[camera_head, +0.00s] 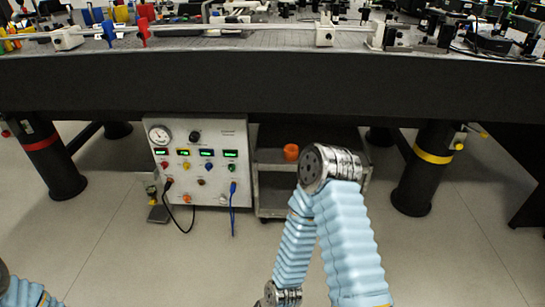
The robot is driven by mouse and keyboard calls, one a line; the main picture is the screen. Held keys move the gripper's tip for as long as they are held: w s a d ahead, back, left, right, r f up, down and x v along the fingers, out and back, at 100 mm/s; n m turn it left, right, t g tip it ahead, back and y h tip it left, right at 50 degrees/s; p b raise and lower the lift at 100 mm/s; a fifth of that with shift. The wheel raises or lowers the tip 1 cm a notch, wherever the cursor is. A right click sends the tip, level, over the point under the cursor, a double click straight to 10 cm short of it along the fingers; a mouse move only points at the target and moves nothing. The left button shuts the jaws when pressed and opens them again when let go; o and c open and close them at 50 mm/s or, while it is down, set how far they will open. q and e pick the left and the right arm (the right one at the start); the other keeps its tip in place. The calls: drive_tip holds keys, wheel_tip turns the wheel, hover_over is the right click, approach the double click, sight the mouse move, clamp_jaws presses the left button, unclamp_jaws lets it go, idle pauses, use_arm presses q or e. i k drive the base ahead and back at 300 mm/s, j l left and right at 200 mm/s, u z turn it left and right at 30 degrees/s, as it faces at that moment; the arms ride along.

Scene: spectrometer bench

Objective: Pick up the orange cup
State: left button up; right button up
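The orange cup (291,152) is small and stands on the top of a grey cart (272,172) below the optical table. My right arm, in a light blue sleeve, rises from the bottom with its bent joint just right of the cup and in front of part of the cart. Its gripper is outside the picture. Only a bit of my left arm shows at the bottom left corner, and its gripper is out of view too. Nothing is seen touching the cup.
A dark optical table (240,85) crosses the view above the cart, crowded with optics. A control box (205,190) with dials and cables stands left of the cart. Black table legs (428,170) stand on both sides. The light floor (150,265) in front is clear.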

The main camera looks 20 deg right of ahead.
sight(291, 153)
drive_tip(key=k+l+z, duration=0.1)
drive_tip(key=z, duration=0.85)
drive_tip(key=k+l, duration=0.05)
